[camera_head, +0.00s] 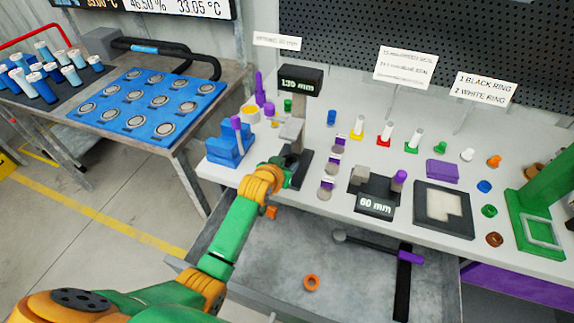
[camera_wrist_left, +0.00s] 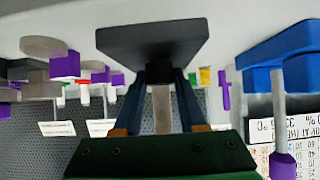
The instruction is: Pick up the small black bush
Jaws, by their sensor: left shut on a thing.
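My left gripper (camera_head: 290,170) is at the black base (camera_head: 302,164) of the stand labelled 130 mm (camera_head: 299,80). A wide black block (camera_wrist_left: 152,42) sits at the end of this post, right by the fingertips. My right gripper is not in view.
A blue block (camera_head: 228,146) stands left of the gripper. Small purple and grey parts (camera_head: 326,182) and the 60 mm stand (camera_head: 374,206) lie to the right. Behind are coloured pieces (camera_head: 384,134). A lower grey surface (camera_head: 270,262) holds an orange ring (camera_head: 311,282).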

